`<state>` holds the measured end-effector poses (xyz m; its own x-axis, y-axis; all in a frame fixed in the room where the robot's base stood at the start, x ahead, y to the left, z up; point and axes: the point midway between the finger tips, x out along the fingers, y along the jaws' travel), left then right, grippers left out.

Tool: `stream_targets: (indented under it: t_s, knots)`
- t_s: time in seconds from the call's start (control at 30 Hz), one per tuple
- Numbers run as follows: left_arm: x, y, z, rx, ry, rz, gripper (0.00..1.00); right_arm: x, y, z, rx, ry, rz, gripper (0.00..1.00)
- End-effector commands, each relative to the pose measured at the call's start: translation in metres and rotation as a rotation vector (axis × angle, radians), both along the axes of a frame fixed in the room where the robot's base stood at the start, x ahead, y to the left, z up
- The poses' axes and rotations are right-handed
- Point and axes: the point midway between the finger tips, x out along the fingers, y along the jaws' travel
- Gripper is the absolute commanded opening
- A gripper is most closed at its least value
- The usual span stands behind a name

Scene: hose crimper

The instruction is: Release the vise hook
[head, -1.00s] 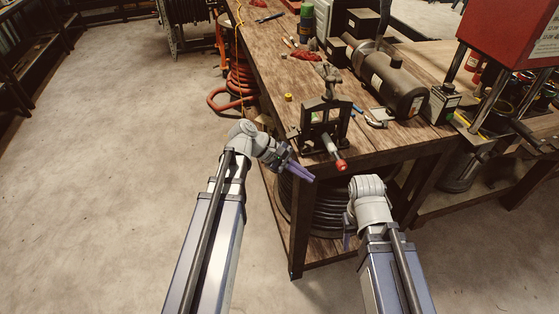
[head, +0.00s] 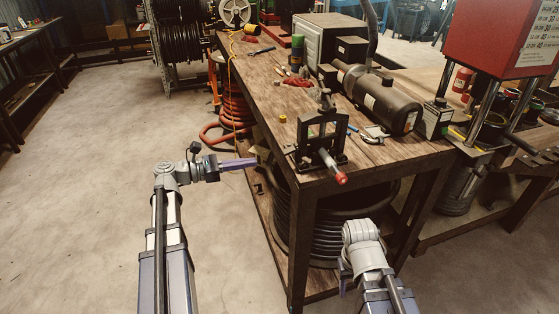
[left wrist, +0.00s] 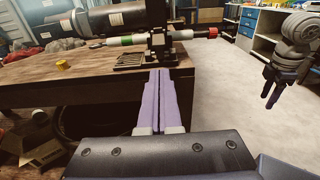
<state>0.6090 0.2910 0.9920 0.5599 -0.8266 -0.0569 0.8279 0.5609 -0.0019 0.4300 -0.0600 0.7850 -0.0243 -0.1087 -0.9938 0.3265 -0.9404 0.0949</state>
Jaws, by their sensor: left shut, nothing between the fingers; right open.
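The vise (head: 322,138) is a dark metal frame standing at the near corner of the wooden workbench. A rod with a red tip (head: 341,178) sticks out of it toward me. It also shows in the left wrist view, with the vise (left wrist: 160,44) straight ahead of the fingers. I cannot make out the hook clearly. My left gripper (head: 256,161) is shut and empty, left of the bench edge and apart from the vise. Its purple fingers (left wrist: 160,74) lie together in the left wrist view. My right gripper (left wrist: 271,93) is open and empty, low in front of the bench.
The workbench (head: 375,160) carries a dark cylinder (head: 392,104), boxes and loose tools behind the vise. Coiled black hose (head: 335,225) sits under it. A red press (head: 497,40) stands at the right. The floor on the left is clear.

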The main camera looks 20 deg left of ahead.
Motion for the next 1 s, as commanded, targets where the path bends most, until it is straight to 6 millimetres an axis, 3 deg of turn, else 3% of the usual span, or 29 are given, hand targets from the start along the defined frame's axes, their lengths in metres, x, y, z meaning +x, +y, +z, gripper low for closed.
stream_targets:
  t_s: [0.17, 0.7, 1.0]
  knots:
    - [0.004, -0.007, -0.001, 0.001, 0.0, -0.003, 0.0, 0.0, 0.0, -0.001, 0.0, 0.0, 0.0, 0.5]
    - [0.05, -0.074, -0.006, 0.003, 0.0, -0.003, 0.0, 0.0, 0.0, -0.006, 0.0, 0.0, 0.0, 0.5]
    - [0.056, -0.084, -0.006, 0.003, 0.0, -0.001, 0.0, 0.0, 0.0, -0.006, 0.0, 0.0, 0.0, 0.5]
